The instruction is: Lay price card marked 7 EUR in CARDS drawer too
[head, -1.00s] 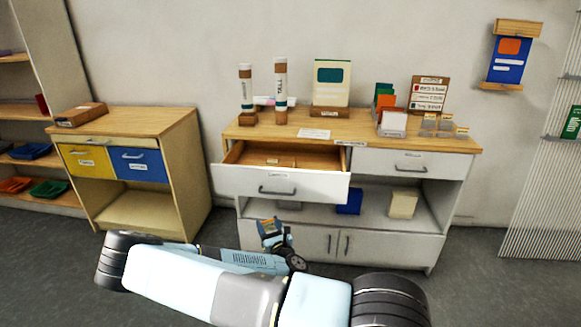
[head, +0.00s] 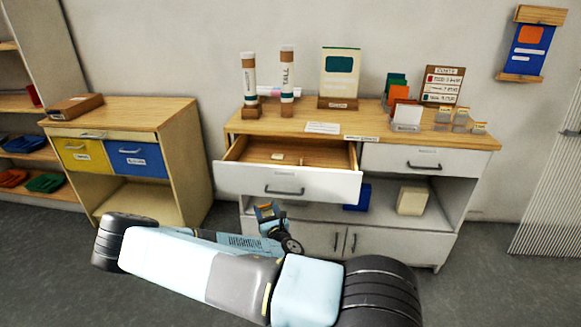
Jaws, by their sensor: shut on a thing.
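The open drawer (head: 322,186) is pulled out at the left of the white cabinet under the wooden counter. Its front label is too small to read here. A small pale card (head: 278,157) lies inside it. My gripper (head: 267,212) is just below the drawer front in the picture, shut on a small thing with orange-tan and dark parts. I cannot read any marking on it, so I cannot tell whether it is the 7 EUR card. Small clear holders with cards (head: 460,121) stand at the counter's right end; their prices are unreadable.
A second drawer (head: 425,161) at the right is shut. On the counter stand two tubes (head: 287,75), a framed sign (head: 340,76) and a board (head: 442,86). A blue bin (head: 357,196) and a cream box (head: 412,200) sit on the shelf below.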

